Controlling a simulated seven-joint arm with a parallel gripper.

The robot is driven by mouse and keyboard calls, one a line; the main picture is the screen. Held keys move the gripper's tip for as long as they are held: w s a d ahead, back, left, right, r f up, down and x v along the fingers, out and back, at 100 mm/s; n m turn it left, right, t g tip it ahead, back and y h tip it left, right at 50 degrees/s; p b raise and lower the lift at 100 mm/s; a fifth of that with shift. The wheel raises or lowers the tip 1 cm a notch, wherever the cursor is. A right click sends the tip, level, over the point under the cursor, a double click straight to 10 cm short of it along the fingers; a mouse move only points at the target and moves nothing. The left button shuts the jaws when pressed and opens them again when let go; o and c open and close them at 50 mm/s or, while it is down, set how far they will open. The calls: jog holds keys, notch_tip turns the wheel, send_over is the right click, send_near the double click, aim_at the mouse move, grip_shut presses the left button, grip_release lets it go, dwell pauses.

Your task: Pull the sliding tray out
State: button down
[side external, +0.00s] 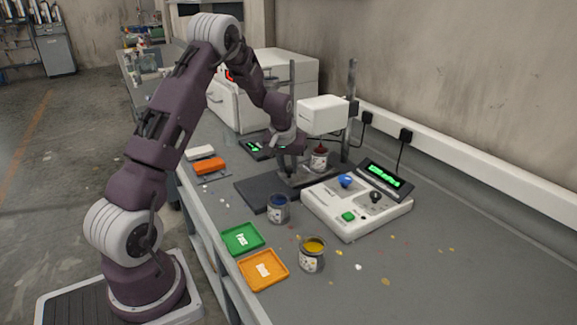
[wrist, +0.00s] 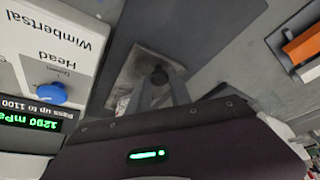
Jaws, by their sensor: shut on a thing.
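My gripper (side external: 287,177) is low over the dark base plate (side external: 256,195) of the stand with the white head, in the side view. In the wrist view its fingers (wrist: 160,95) close on a small dark knob (wrist: 158,75). The knob sits on a worn metal plate (wrist: 131,72), which looks like the sliding tray. My fingers and wrist hide part of the tray. The tray cannot be made out clearly in the side view. A pot of red paint (side external: 319,159) stands behind my gripper, below the white head (side external: 323,115).
A white control box (side external: 335,217) with a blue knob (side external: 345,180) and green display stands to the right. A blue paint pot (side external: 278,210) and a yellow one (side external: 312,256) stand in front, near green (side external: 243,240) and orange (side external: 262,271) trays.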

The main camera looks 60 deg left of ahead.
jog(key=s, duration=1.4)
jog(key=shift+s, duration=0.4)
jog(key=c, duration=1.2)
grip_release()
jog(key=v, duration=0.7)
